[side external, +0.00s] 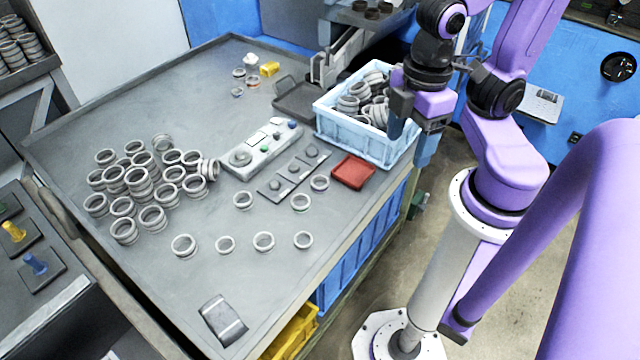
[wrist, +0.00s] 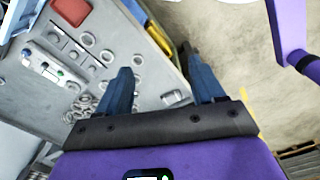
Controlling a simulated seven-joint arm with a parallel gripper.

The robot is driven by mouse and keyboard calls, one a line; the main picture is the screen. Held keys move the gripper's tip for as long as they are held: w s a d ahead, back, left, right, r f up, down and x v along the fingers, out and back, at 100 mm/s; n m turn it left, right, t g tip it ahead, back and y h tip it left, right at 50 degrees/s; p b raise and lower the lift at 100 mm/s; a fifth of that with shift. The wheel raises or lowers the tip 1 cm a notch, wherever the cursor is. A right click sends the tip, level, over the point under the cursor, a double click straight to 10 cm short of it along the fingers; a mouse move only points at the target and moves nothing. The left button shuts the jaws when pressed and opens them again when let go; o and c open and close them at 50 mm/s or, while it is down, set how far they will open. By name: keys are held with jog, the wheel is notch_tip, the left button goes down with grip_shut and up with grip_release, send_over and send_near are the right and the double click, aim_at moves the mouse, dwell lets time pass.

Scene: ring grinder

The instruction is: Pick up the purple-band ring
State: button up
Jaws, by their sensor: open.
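Several grey metal rings lie singly on the grey table. One ring (side external: 320,183) beside the red tray looks faintly purplish, but I cannot tell for sure that it is the purple-band ring. Other single rings lie nearby, such as one ring (side external: 301,202) just in front of it and another ring (side external: 303,240) nearer the table edge. My gripper (side external: 411,135) is open and empty, in the air by the right side of the blue crate, away from the single rings. In the wrist view my gripper (wrist: 155,62) has its blue fingers spread, with table edge and floor beyond them.
A light blue crate (side external: 345,139) full of rings stands at the table's right edge. A red tray (side external: 353,171), a control box (side external: 258,149) and a plate with posts (side external: 293,174) are near the single rings. Stacked rings (side external: 140,181) crowd the left.

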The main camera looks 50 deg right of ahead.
jog(key=n, duration=0.3)
send_over(320, 179)
jog(key=s+a, duration=0.1)
jog(key=a, duration=0.1)
notch_tip(320, 179, down, 17)
notch_tip(320, 179, down, 17)
jog(key=shift+s+d+r, duration=0.1)
jog(key=c, duration=0.9)
